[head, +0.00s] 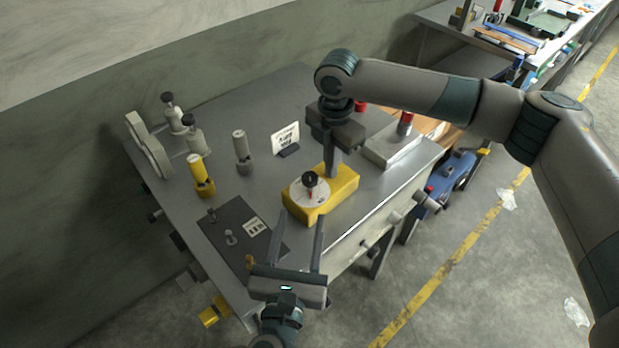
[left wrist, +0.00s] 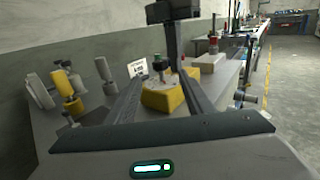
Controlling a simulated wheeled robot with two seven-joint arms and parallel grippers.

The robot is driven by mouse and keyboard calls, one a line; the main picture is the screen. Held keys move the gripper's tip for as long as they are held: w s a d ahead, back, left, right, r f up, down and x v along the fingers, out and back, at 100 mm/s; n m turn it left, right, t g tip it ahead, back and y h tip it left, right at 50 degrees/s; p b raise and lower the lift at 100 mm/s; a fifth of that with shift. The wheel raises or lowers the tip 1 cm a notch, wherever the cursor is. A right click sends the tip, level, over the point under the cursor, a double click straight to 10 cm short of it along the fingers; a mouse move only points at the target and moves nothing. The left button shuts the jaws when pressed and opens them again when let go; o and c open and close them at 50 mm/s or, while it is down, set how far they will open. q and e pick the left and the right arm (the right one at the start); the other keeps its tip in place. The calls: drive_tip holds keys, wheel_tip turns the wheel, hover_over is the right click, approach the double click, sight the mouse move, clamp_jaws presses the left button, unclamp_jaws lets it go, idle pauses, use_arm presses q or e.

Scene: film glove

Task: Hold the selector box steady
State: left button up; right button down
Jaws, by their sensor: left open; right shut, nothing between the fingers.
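The selector box (head: 344,188) is a yellow block on the grey bench, with a white round dial (head: 308,191) and a black knob on top. It also shows between and beyond my left fingers in the left wrist view (left wrist: 163,100). My left gripper (head: 294,232) is open and empty at the near side of the box, its fingers pointing towards it. My right gripper (head: 334,172) is shut with nothing held, pointing down at the far part of the box; it also shows at the top of the left wrist view (left wrist: 172,45). Whether its tips touch the box cannot be told.
A dark plate (head: 238,238) with small posts lies left of the box. Yellow and grey cylinders (head: 200,178) stand at the back left. A small sign (head: 286,138) stands behind the box, and a light block (head: 392,148) with a red-topped part sits to the right.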

sight(308, 185)
use_arm(q)
drive_tip(key=shift+w, duration=0.15)
drive_tip(key=w, duration=0.8)
drive_tip(key=w+d, duration=0.1)
drive_tip(key=w, duration=0.2)
drive_tip(key=shift+w, duration=0.4)
drive_tip(key=shift+c, duration=0.3)
drive_tip(key=c, duration=1)
